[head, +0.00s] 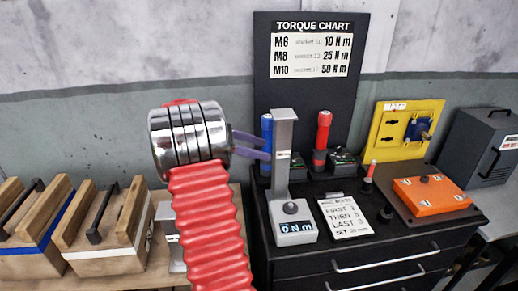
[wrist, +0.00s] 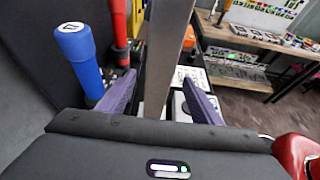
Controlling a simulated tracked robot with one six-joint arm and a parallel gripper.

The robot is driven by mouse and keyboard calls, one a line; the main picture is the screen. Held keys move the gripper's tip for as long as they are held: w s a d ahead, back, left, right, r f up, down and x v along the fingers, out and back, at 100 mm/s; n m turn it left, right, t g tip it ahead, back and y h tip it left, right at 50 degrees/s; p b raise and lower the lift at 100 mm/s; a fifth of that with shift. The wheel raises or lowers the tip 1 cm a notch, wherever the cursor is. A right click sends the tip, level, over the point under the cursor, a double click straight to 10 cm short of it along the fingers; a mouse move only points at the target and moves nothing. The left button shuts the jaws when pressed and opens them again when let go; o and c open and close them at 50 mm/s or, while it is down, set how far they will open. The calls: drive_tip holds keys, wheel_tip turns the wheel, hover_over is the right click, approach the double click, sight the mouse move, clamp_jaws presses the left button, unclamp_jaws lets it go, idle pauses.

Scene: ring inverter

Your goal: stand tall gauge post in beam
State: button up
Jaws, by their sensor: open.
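A tall grey post (head: 284,150) stands upright on a grey base with a black knob and a display reading "0 N m" (head: 296,228), on top of the black cabinet. My gripper (head: 266,148) reaches in from the left at the post's mid-height. In the wrist view the post (wrist: 165,50) rises between the two purple fingers, with gaps on both sides. The gripper is open and holds nothing. A second grey object (head: 168,225) is partly hidden behind my red arm. I cannot make out a beam.
A blue-handled tool (head: 267,132) stands close behind the left finger, and a red-handled one (head: 322,130) behind the post. A white card (head: 345,217) lies right of the base. An orange box (head: 431,193) is farther right. Wooden crates (head: 105,230) stand at left.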

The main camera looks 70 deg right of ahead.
idle(0.4)
drive_tip(key=w+a+r+m+t, duration=0.1)
drive_tip(key=w+a+t, duration=0.2)
drive_tip(key=a, duration=0.6)
drive_tip(key=w+a+r+m+t+y, duration=0.1)
drive_tip(key=w+a+t, duration=0.25)
drive_tip(key=a, duration=0.65)
drive_tip(key=w+a+r+m+t, duration=0.1)
drive_tip(key=w+a+t, duration=0.2)
drive_tip(key=a, duration=0.6)
drive_tip(key=s+a+f+m+t+y, duration=0.1)
drive_tip(key=s+a+t+y, duration=0.1)
drive_tip(key=a, duration=1.2)
drive_tip(key=s+a+f+m+t+y, duration=0.1)
drive_tip(key=a+t+y, duration=0.3)
drive_tip(key=a, duration=1)
drive_tip(key=shift+s+a+f+m+t, duration=0.25)
drive_tip(key=shift+s+f+m+t, duration=0.3)
drive_tip(key=shift+t, duration=0.3)
drive_tip(key=shift+o, duration=0.5)
drive_tip(key=shift+w+r, duration=0.1)
drive_tip(key=shift+w, duration=0.1)
drive_tip(key=shift+c, duration=0.4)
